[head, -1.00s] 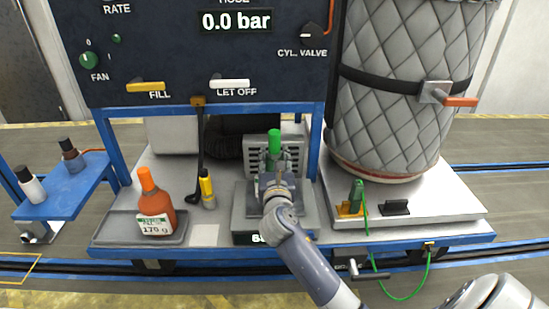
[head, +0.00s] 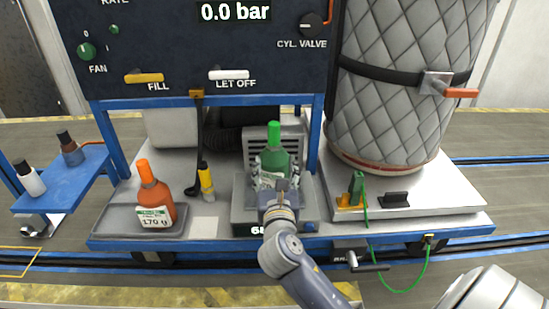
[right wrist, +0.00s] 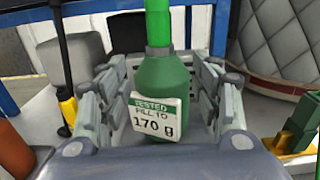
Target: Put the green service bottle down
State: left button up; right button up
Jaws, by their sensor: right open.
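The green service bottle (head: 273,163) stands upright on the grey scale (head: 240,215) at the middle of the bench. Its white label reads "TESTED, FILL TO 170 g" in the right wrist view (right wrist: 160,90). My right gripper (head: 272,182) is in front of the bottle at its lower body. In the right wrist view its fingers (right wrist: 163,100) are spread on both sides of the bottle, with gaps visible beside it. The scale's display is partly hidden by my arm. My left gripper is not in view.
An orange bottle (head: 155,195) stands in a tray at the left. A yellow and black tool (head: 206,180) stands left of the scale. A green clip with a cable (head: 356,188) is at the right, near the large quilted cylinder (head: 395,95). The control panel (head: 200,60) overhangs behind.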

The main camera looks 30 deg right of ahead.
jog(key=shift+v, duration=1.7)
